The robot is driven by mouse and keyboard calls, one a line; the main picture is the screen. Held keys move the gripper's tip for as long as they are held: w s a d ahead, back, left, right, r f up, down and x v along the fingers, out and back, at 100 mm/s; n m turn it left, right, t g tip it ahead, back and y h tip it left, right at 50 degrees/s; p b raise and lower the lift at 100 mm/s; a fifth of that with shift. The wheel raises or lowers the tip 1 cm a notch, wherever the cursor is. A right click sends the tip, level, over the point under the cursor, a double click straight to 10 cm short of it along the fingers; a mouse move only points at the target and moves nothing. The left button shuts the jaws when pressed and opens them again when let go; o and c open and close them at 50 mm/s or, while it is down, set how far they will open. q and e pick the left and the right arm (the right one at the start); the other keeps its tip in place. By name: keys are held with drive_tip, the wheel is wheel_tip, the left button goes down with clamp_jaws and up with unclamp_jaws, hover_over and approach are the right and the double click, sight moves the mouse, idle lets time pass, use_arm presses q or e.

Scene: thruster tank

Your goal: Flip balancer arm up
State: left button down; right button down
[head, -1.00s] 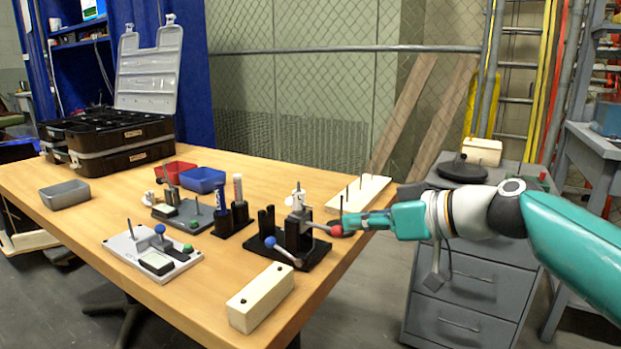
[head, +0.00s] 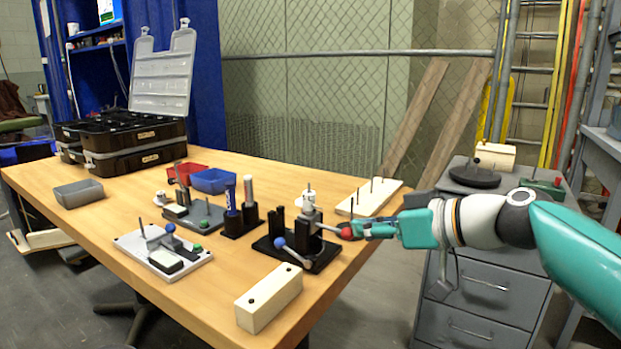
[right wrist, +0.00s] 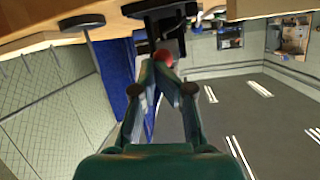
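A black fixture (head: 323,257) stands near the right edge of the table. From its upright post (head: 304,232), a short metal lever (head: 328,227) sticks out to the right, nearly level, with a red ball (head: 345,233) at its end. A second lever with a blue ball (head: 280,242) is at the fixture's front. My right gripper (head: 358,230) reaches in from the right at the red ball. In the right wrist view its fingers (right wrist: 163,75) come together at the red ball (right wrist: 164,57), which shows at their tips. The fingers partly hide the ball. My left gripper is out of view.
A cream block (head: 268,298) lies in front of the fixture and a pegged board (head: 369,199) behind it. A grey plate with parts (head: 150,247) and marker-like cylinders (head: 240,210) are left. A grey drawer cabinet (head: 475,290) stands beyond the table's right edge.

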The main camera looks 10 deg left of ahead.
wheel_tip(320, 180, up, 5)
drive_tip(key=d+p, duration=0.1)
drive_tip(key=p, duration=0.3)
drive_tip(key=s+d+f+b, duration=0.2)
drive_tip(key=s+d+f, duration=0.1)
drive_tip(key=d+f, duration=0.3)
drive_tip(key=shift+s+d+b, duration=0.3)
drive_tip(key=shift+d, duration=0.55)
drive_tip(key=shift+f, duration=0.1)
